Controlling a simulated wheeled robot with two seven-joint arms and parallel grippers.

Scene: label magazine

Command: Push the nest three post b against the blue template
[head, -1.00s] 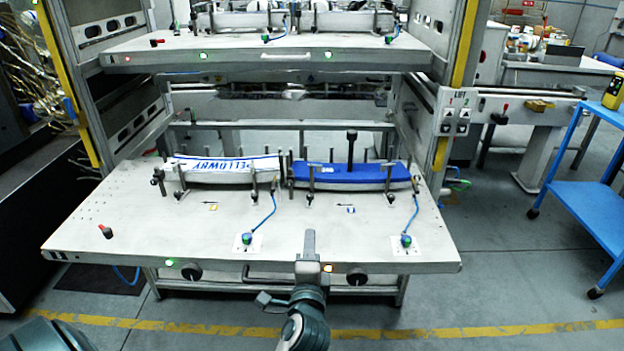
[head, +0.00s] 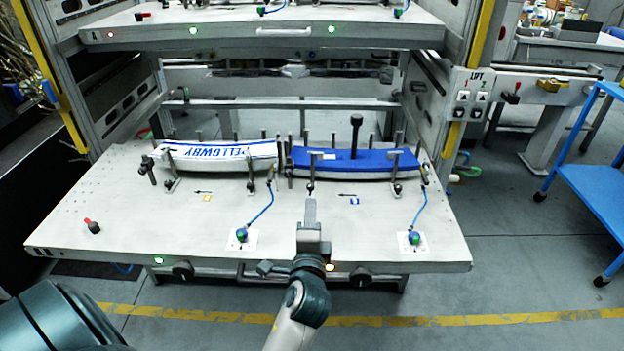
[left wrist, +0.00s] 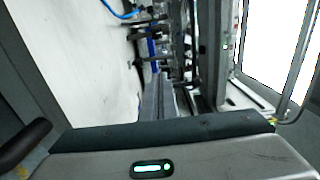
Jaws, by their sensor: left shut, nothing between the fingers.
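I cannot tell which is post b of nest three. My left gripper (head: 310,204) is shut and empty, low over the table just in front of the left front post, apparently with a small gap. Its fingers also show in the left wrist view (left wrist: 158,92). My right gripper is not in view.
A white lettered template (head: 218,156) lies left of the blue one. Blue cables run to green-topped buttons (head: 241,235) and (head: 411,238) near the front edge. A red-topped knob (head: 92,226) stands at left. The upper shelf (head: 262,38) hangs above the back.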

